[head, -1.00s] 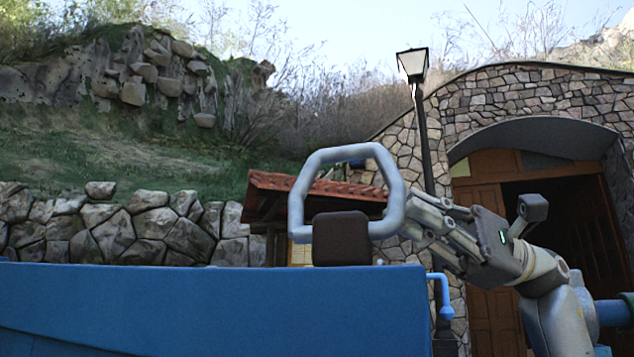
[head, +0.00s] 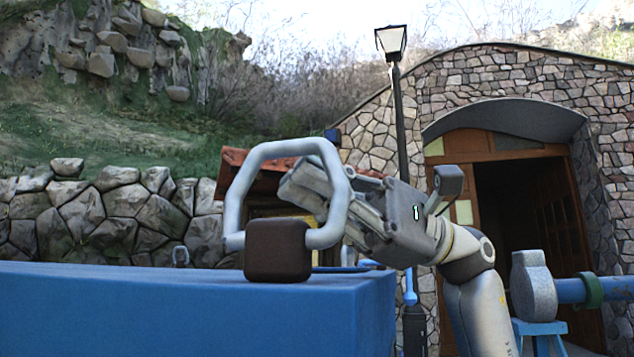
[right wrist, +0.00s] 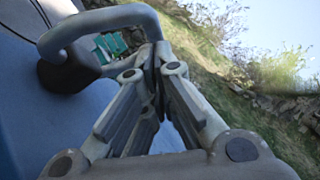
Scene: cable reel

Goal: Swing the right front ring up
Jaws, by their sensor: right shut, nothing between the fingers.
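The light grey ring (head: 258,158) stands upright in a dark brown block (head: 277,252) on the right part of a blue top. It also shows at the upper left of the right wrist view (right wrist: 105,17), with its block (right wrist: 68,70) below. My right gripper (head: 303,187) is shut and empty. In the head view its fingers show through the ring's opening, and the ring's right bar crosses in front of them. In the right wrist view the fingertips (right wrist: 153,58) meet close to the ring's bar; contact is unclear. My left gripper is in neither view.
The blue top (head: 150,285) runs along the front left. A small grey fitting (head: 181,256) stands at its far side. A light blue bent handle (head: 410,285) is at the right. A lamp post (head: 399,130) and stone building (head: 480,85) stand behind.

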